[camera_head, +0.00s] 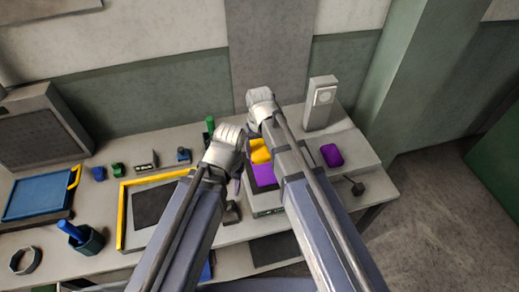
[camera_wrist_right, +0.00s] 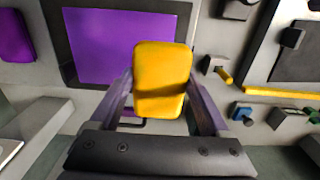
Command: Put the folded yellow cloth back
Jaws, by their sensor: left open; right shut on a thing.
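The folded yellow cloth (camera_head: 260,153) is held in my right gripper (camera_wrist_right: 160,98). In the right wrist view the cloth (camera_wrist_right: 161,75) sits between the two fingers, with a purple surface (camera_wrist_right: 105,45) in a dark frame behind it. In the head view this purple surface (camera_head: 265,175) shows just below the cloth, partly hidden by my right arm. I cannot tell whether the cloth touches it. My left gripper (camera_head: 236,184) is open and empty, left of the cloth; its fingers are mostly hidden by its own wrist.
A yellow-edged frame (camera_head: 122,215), a blue tray (camera_head: 38,197) and a dark cup (camera_head: 85,240) stand left. Several small parts line the back of the bench.

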